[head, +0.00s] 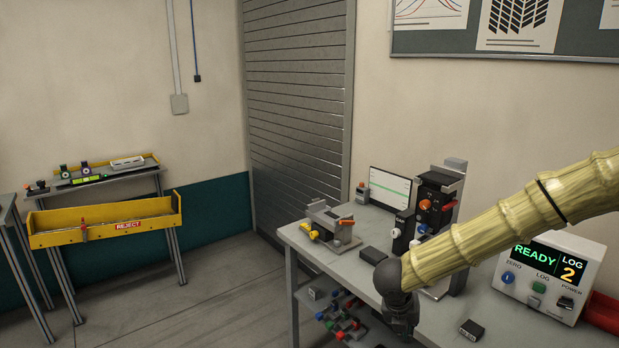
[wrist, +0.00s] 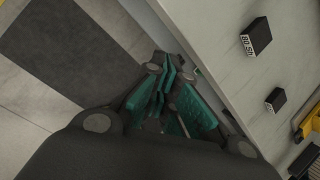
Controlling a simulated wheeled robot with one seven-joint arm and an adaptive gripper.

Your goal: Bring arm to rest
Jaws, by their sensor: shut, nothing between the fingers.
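My arm reaches in from the right in the head view, over the grey bench (head: 440,315). My gripper (wrist: 165,85) shows in the wrist view with its dark fingers and green pads drawn together, nothing between them. It hangs beside the bench edge, over or near the floor. In the head view only its dark upper part shows at the bench's front edge; the fingertips are hidden.
A clamp fixture (head: 333,226), a black test stand (head: 437,200), a monitor (head: 390,188) and a READY display box (head: 550,276) stand on the bench. Small black blocks (wrist: 256,37) lie near its edge. A yellow REJECT tray (head: 105,222) stands far left. Floor between is clear.

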